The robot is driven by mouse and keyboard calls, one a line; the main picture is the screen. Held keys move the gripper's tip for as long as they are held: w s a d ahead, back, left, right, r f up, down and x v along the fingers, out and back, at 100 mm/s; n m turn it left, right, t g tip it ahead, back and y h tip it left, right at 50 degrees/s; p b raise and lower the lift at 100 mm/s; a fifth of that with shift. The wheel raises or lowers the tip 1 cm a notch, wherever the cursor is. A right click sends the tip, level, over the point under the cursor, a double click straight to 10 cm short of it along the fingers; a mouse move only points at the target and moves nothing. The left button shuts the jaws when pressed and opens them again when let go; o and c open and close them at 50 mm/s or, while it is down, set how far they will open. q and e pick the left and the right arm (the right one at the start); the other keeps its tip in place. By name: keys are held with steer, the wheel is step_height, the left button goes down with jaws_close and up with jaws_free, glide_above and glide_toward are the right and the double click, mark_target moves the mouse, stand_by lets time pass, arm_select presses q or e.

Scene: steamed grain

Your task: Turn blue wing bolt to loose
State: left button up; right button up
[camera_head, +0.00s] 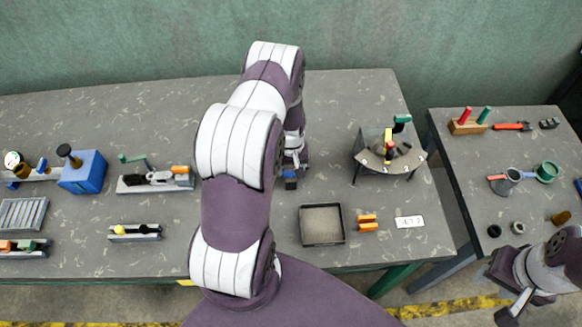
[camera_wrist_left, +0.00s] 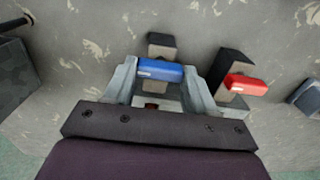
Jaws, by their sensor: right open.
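The blue wing bolt (camera_wrist_left: 160,70) lies crosswise between the two fingers of my left gripper (camera_wrist_left: 161,82) in the left wrist view. One finger is at each end of the blue wing, very close to it; I cannot tell whether they press on it. In the head view my left gripper (camera_head: 293,168) reaches down to the table behind my arm, and a small blue part (camera_head: 291,183) shows just below it. My right gripper (camera_head: 508,288) is open and empty at the lower right, off the front of the side table.
A red wing bolt (camera_wrist_left: 245,84) on a dark block stands close to the right finger. A square tray (camera_head: 322,240), orange blocks (camera_head: 367,223) and a curved stand (camera_head: 362,157) are on the main table (camera_head: 345,95). A blue box (camera_head: 88,173) stands left.

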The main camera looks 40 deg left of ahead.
arm_select(q)
steer(key=shift+n, duration=0.3)
steer(key=shift+n+b, duration=0.6)
steer(key=shift+n, duration=0.4)
steer(key=n+b, duration=0.1)
steer(key=n, duration=0.1)
steer(key=shift+n, duration=0.4)
steer(key=n+b, duration=0.1)
steer(key=n, duration=0.5)
steer(key=shift+b, duration=0.4)
steer(key=n+b, duration=0.1)
steer(key=n, duration=0.5)
steer(key=shift+r+n, duration=0.1)
steer(key=shift+n, duration=0.2)
steer(key=n+b, duration=0.1)
steer(key=n, duration=0.4)
steer(key=shift+w+n, duration=0.1)
steer(key=shift+n, duration=0.3)
steer(key=shift+r, duration=0.1)
